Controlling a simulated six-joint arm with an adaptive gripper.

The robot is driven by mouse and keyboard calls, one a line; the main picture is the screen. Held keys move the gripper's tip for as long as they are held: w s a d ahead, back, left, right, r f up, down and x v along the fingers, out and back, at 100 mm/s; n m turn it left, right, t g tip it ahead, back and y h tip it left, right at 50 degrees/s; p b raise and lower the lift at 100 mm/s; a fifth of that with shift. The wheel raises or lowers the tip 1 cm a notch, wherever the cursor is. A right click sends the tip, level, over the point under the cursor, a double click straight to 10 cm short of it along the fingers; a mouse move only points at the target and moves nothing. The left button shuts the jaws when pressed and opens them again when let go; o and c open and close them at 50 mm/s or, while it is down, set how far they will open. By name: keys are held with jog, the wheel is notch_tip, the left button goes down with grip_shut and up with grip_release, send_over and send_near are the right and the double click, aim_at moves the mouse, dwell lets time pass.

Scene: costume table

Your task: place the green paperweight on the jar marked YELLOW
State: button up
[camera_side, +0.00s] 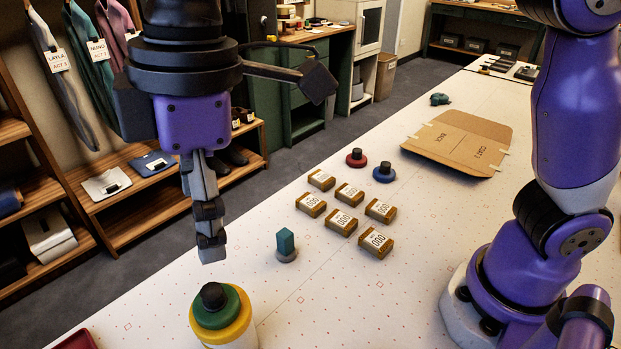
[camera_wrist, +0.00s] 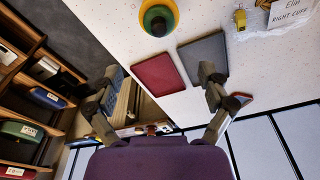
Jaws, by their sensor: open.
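The green paperweight (camera_side: 217,306), a green disc with a black knob, rests on top of a jar with a yellow top (camera_side: 240,326) at the bottom left of the side view. In the wrist view the green paperweight (camera_wrist: 157,20) shows at the top edge, ringed by the yellow jar top (camera_wrist: 174,9). No lettering on the jar is readable. My gripper (camera_side: 211,250) is above the paperweight in the side view, apart from it, with the fingers seen edge-on. In the wrist view my gripper (camera_wrist: 160,75) has its fingers spread wide with nothing held between them.
A red paperweight (camera_side: 356,160) and a blue one (camera_side: 384,174) stand farther back. Several labelled boxes (camera_side: 344,222) and a teal block on a grey base (camera_side: 286,243) lie between. A red mat (camera_wrist: 158,88) and grey mat (camera_wrist: 205,56) lie near the table edge.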

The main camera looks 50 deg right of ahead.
jog(key=s+d+f+m+t, duration=0.2)
jog(key=d+m, duration=0.4)
jog(key=d, duration=0.7)
jog(key=s+d+f+m+t+h, duration=0.1)
jog(key=s+d+f+m+t, duration=0.1)
jog(key=d+m, duration=0.5)
jog(key=d+f+t, duration=0.1)
jog(key=d, duration=0.5)
jog(key=shift+f+m, duration=0.2)
jog(key=shift+m, duration=0.1)
